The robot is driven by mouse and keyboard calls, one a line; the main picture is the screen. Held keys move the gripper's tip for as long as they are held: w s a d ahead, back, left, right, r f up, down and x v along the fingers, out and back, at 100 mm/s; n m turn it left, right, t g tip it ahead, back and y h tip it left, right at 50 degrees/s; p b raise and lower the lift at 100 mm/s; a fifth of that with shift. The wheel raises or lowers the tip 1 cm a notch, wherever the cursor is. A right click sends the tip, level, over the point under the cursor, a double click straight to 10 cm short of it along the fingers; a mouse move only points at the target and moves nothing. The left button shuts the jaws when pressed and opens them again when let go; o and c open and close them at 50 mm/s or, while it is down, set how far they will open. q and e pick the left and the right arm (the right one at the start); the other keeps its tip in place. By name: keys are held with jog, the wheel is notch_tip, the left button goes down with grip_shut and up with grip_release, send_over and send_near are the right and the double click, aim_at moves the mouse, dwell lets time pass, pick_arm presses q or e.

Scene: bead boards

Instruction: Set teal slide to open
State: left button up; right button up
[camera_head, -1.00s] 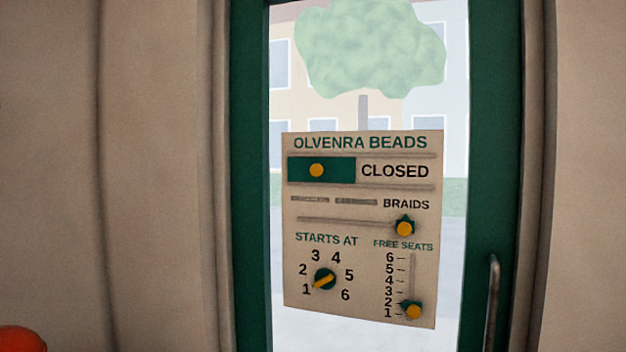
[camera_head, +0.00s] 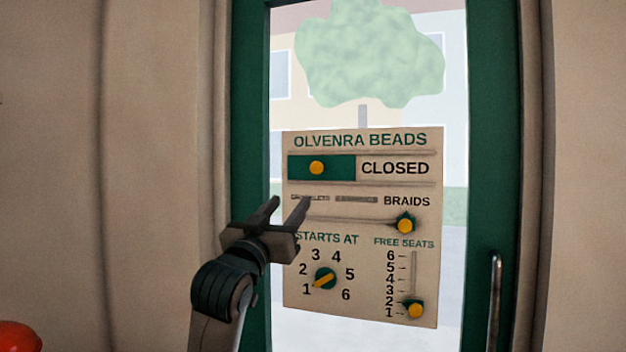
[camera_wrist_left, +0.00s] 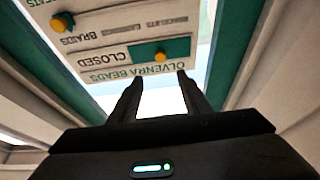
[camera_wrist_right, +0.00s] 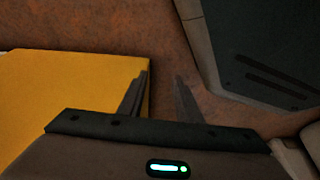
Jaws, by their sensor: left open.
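The sign board (camera_head: 360,308) hangs on the glass door, titled OLVENRA BEADS. Its teal slide (camera_head: 338,169) with a yellow knob sits at the left of the top slot, and the word CLOSED shows to its right. The slide also shows in the left wrist view (camera_wrist_left: 177,48), upside down. My left gripper (camera_head: 290,205) is open and empty, in front of the board's left edge, lower than the slide and left of its knob. In the left wrist view the slide lies beyond the fingertips. My right gripper (camera_wrist_right: 160,80) shows only in its own wrist view, open and empty.
Below are the BRAIDS slider knob (camera_head: 404,224), the STARTS AT dial (camera_head: 325,279) and the FREE SEATS slider knob (camera_head: 414,310). A door handle (camera_head: 494,300) stands at right. A yellow surface (camera_wrist_right: 70,95) lies beside my right gripper.

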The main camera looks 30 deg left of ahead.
pick_arm(q)
jog(key=shift+s+r, duration=0.15)
jog(key=p, duration=0.4)
send_near(317, 168)
jog(key=x, duration=0.8)
jog(key=shift+a, duration=0.15)
pick_arm(e)
jog(key=w+a+r+t, duration=0.1)
jog(key=a, duration=0.1)
jog(key=w+a+r+t+y, duration=0.1)
jog(key=w+a+t, duration=0.1)
jog(key=shift+w+r, duration=0.2)
jog(key=shift+w, duration=0.1)
pick_arm(q)
grip_shut()
